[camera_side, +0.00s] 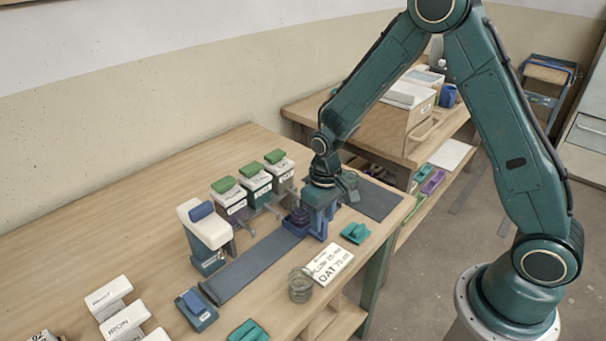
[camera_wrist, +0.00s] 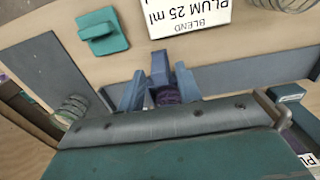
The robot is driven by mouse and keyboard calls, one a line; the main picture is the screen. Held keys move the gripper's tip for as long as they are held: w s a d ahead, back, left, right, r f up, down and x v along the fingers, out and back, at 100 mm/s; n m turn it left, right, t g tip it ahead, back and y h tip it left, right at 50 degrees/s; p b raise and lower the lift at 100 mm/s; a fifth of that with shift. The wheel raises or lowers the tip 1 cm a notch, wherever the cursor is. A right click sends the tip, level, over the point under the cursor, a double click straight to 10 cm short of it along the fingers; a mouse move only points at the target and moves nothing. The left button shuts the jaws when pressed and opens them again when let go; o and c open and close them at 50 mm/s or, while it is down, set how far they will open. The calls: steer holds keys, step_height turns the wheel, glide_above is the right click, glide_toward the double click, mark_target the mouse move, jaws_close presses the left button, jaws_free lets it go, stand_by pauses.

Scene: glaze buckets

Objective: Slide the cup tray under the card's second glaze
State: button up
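The card (camera_side: 329,262) lies on the bench front; its lines appear to read PLUM 25 ml, then OAT 70 ml. The wrist view shows its BLEND and PLUM 25 ml part (camera_wrist: 188,17). My gripper (camera_side: 320,228) points down at the right part of the dark strip (camera_side: 250,262). A blue tray piece (camera_side: 294,228) with a dark purple cup (camera_side: 298,215) is beside its fingers. In the wrist view, blue fingers (camera_wrist: 160,90) flank a blue upright piece (camera_wrist: 160,68), with purple behind; contact is unclear. Green-lidded glaze buckets (camera_side: 256,183) stand behind the strip; their labels are unreadable.
A white dispenser with a blue top (camera_side: 205,225) stands by the strip's left part. A glass jar (camera_side: 300,285) and teal block (camera_side: 355,232) are near the front edge. White labelled blocks (camera_side: 124,318) stand front left. The strip's middle is clear.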

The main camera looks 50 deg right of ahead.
steer(key=shift+r, duration=0.1)
steer(key=shift+r, duration=3.35)
steer(key=shift+s+r, duration=0.1)
steer(key=shift+r, duration=0.05)
steer(key=shift+r, duration=0.2)
steer(key=s+r+t, duration=0.2)
steer(key=s+r, duration=0.6)
steer(key=r, duration=0.4)
steer(key=s+d+r+t, duration=0.1)
steer(key=s+r+t, duration=0.2)
steer(key=s, duration=1)
step_height(320, 180, up, 4)
steer(key=shift+s+d+f+t, duration=0.15)
steer(key=shift+s+f+t, duration=0.15)
steer(key=shift+s, duration=0.1)
